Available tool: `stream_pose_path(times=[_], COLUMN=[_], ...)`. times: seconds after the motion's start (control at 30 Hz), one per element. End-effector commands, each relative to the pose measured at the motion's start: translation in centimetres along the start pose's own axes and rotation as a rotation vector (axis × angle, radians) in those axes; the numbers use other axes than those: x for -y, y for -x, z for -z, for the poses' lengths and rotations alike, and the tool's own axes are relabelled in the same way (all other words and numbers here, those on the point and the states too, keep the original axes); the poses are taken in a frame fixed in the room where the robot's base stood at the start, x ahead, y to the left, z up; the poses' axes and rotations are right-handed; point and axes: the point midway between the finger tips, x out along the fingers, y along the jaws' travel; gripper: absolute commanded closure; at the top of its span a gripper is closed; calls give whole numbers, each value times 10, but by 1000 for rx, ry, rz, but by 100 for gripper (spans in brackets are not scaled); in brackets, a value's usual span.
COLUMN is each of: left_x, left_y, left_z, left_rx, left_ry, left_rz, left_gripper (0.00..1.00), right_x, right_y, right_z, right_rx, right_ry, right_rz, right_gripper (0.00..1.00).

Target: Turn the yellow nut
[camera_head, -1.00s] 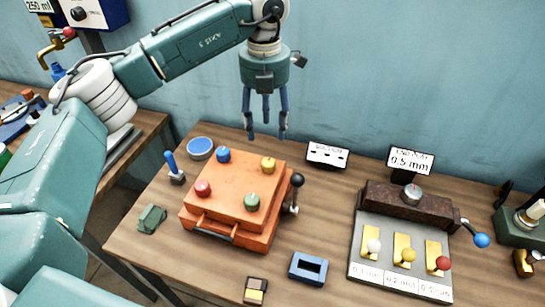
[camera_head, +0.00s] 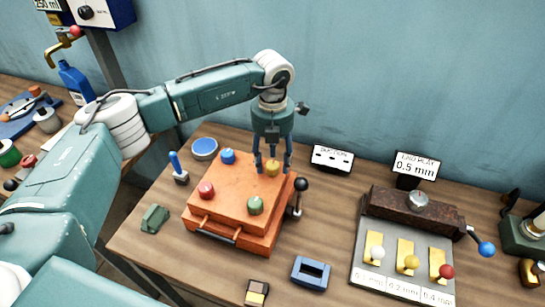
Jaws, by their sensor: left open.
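The yellow nut (camera_head: 272,168) sits at the far right corner of the orange box's top (camera_head: 232,189). Blue (camera_head: 228,156), red (camera_head: 206,190) and green (camera_head: 255,205) nuts sit at the other corners. My left gripper (camera_head: 272,165) points straight down over the yellow nut, its open fingers around or just behind it. I cannot tell whether the fingers touch the nut. My right gripper is not in view.
A black-knobbed lever (camera_head: 299,187) stands at the box's right side. A grey plate with coloured-knob levers (camera_head: 358,284) lies further right. A blue frame (camera_head: 311,273) and small block (camera_head: 257,292) lie in front. The label stand (camera_head: 332,158) is behind.

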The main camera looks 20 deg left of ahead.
Motion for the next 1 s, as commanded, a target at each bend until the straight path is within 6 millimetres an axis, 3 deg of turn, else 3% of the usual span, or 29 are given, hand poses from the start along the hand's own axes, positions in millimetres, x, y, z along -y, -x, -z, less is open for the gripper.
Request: stream_pose_path(times=[0.37, 0.6, 1.0], left_x=[0, 0, 0], left_y=[-7, -7, -9], left_z=[0, 0, 0], left_rx=[-1, -1, 1], left_ry=[0, 0, -62], left_rz=[-1, -1, -1], left_gripper=[49, 94, 94], right_x=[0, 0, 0], right_y=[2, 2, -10], right_z=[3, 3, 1], right_rx=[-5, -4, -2], right_ry=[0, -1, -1], right_rz=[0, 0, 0], right_gripper=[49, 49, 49])
